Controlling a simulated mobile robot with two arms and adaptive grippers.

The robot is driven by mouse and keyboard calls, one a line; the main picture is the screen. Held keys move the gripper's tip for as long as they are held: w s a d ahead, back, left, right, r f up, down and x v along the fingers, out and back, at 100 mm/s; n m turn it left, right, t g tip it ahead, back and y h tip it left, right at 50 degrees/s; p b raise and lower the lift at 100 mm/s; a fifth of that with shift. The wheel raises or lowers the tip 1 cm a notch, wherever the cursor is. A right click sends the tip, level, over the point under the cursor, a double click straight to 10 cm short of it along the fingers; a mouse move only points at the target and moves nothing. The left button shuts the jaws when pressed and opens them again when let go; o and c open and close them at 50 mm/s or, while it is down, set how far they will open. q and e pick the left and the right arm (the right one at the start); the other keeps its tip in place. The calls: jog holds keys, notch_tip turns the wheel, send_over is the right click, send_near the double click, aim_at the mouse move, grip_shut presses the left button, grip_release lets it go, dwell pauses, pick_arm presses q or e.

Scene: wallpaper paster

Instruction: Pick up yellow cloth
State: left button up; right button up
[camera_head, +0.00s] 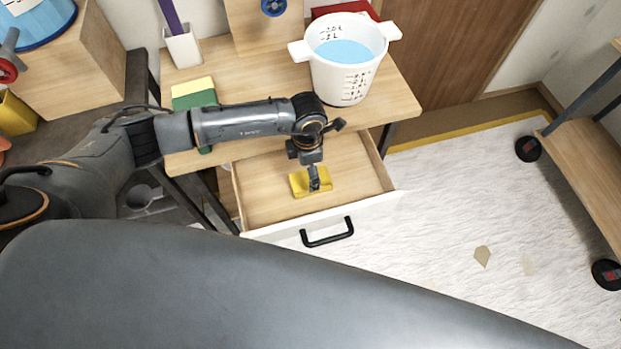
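The yellow cloth (298,185) lies flat in the open drawer (262,212), near the middle of its wooden floor. My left arm reaches in from the left over the table, and its gripper (315,187) points down at the right part of the cloth. The fingertips touch the cloth or are just above it; I cannot tell which. The fingers look narrow from here, and whether they are open or shut on the cloth is not clear. My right gripper is not in view.
A white measuring bucket (345,85) with blue liquid stands on the wooden table (400,100) above the drawer. A green and yellow sponge (194,93) and a white cup (184,47) are on its left side. The drawer front has a black handle (327,233). A shelf on wheels (590,170) stands at right.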

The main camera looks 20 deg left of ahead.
aim_at(308, 178)
pick_arm(q)
notch_tip(308, 178, down, 3)
jog(key=shift+w+f+p, duration=0.1)
jog(key=shift+p, duration=0.3)
notch_tip(308, 178, down, 2)
jog(key=shift+f, duration=0.25)
jog(key=shift+w+d+f, duration=0.1)
jog(key=shift+f, duration=0.55)
jog(key=c, duration=1.2)
jog(key=shift+c, duration=0.2)
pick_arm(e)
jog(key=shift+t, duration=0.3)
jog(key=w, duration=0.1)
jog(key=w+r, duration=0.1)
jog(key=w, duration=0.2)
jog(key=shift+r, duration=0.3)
